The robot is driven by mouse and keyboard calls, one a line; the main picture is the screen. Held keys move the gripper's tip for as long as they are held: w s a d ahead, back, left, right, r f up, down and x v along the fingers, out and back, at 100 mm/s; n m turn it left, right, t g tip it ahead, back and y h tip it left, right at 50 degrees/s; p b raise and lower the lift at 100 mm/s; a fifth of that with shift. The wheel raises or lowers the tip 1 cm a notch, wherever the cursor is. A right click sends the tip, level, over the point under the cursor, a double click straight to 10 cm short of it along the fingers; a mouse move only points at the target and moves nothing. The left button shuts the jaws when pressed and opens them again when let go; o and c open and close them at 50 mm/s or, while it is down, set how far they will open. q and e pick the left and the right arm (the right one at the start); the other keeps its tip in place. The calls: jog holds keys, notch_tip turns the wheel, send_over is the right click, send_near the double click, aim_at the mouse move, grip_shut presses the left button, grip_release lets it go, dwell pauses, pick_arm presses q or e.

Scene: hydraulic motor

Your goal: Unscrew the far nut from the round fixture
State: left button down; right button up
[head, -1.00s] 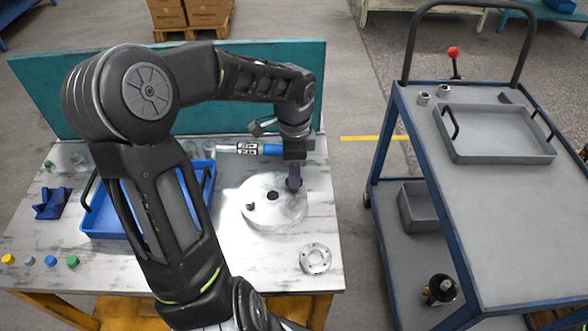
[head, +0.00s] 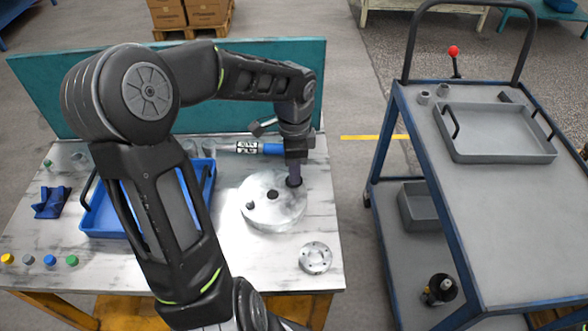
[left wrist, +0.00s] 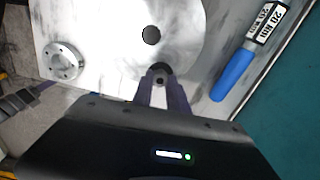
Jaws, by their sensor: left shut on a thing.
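The round fixture (head: 272,215) is a pale metal disc with a dark centre hole, lying on the workbench. My left gripper (head: 294,181) points down at the disc's far right edge, with its fingers shut on the far nut. In the left wrist view the fingertips (left wrist: 160,76) close around the small dark nut (left wrist: 160,70) near the rim of the disc (left wrist: 110,30). The nut is mostly hidden by the fingers. Another small dark piece (head: 250,205) sits on the left part of the disc. My right gripper is not in view.
A small flanged ring (head: 315,258) lies at the bench's front right. A blue-handled tool (head: 272,149) lies behind the disc. A blue tray (head: 100,222) is partly hidden by my left arm. A cart with a grey tray (head: 500,150) stands right.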

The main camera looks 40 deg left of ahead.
pick_arm(q)
jog(key=n+b, duration=0.1)
jog(key=n, duration=0.2)
jog(key=shift+f+n+b, duration=0.1)
jog(key=shift+n+b, duration=0.2)
jog(key=shift+n, duration=0.7)
jog(key=shift+n+b, duration=0.65)
jog(key=shift+n, duration=0.35)
jog(key=n, duration=0.3)
jog(key=shift+b, duration=0.4)
jog(key=c, duration=1.5)
grip_release()
jog(key=shift+r, duration=0.2)
